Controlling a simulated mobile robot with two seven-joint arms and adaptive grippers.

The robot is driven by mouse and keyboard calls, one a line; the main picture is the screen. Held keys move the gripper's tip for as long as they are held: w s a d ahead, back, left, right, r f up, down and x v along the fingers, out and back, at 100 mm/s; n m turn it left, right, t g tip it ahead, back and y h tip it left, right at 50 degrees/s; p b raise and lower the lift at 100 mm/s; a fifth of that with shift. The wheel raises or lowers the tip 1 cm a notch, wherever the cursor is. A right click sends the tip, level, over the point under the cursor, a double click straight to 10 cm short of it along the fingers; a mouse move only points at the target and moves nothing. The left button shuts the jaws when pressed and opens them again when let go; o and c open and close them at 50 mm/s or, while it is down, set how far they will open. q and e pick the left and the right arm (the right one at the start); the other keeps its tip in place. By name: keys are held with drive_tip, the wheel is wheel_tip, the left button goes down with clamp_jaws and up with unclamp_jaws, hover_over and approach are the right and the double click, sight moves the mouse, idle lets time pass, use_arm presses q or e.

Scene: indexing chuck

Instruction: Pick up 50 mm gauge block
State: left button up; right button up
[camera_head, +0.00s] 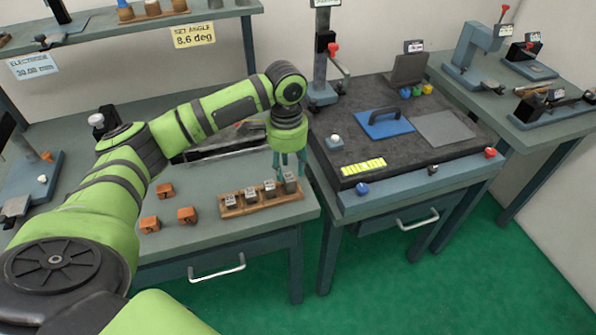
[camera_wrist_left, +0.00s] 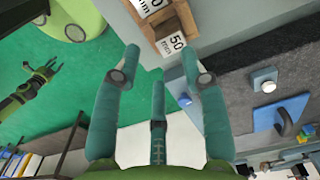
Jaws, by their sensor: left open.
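The 50 mm gauge block (camera_head: 290,184) is a grey block at the right end of a wooden rack (camera_head: 262,205) on the left bench. Its "50 mm" label (camera_wrist_left: 175,43) shows in the left wrist view, close to the fingertips. My left gripper (camera_head: 287,165) is open, its teal fingers pointing down just above and around the block's place; I cannot tell whether they touch it. In the left wrist view the open fingers (camera_wrist_left: 158,60) reach toward the block, which lies nearer the right finger. A lime arm with a small dark gripper (camera_wrist_left: 48,72), likely my right, shows at left.
Several other gauge blocks (camera_head: 249,195) stand left of it in the rack. Orange-brown blocks (camera_head: 187,215) lie on the bench to the left. The bench's front edge is close to the rack.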

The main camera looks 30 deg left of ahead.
sight(289, 177)
use_arm(q)
drive_tip(key=shift+w+a+f+p, duration=0.25)
drive_tip(key=shift+w+f, duration=0.15)
drive_tip(key=shift+w, duration=0.2)
drive_tip(key=shift+w+a+f+p, duration=0.2)
drive_tip(key=shift+w+f, duration=0.2)
drive_tip(key=shift+w, duration=0.2)
drive_tip(key=shift+s+f+p, duration=0.55)
drive_tip(key=shift+s+f, duration=0.1)
drive_tip(key=shift+s, duration=0.15)
wheel_tip(289, 177, down, 3)
drive_tip(key=shift+w+d+f+p, duration=0.1)
drive_tip(key=shift+w+f+p, duration=0.1)
drive_tip(key=shift+p, duration=0.1)
drive_tip(key=shift+f, duration=0.15)
drive_tip(key=shift+c, duration=0.4)
drive_tip(key=c, duration=0.7)
clamp_jaws()
use_arm(e)
drive_tip(key=w+r, duration=0.1)
drive_tip(key=r, duration=0.1)
drive_tip(key=shift+w+d+r, duration=0.3)
drive_tip(key=shift+w, duration=0.1)
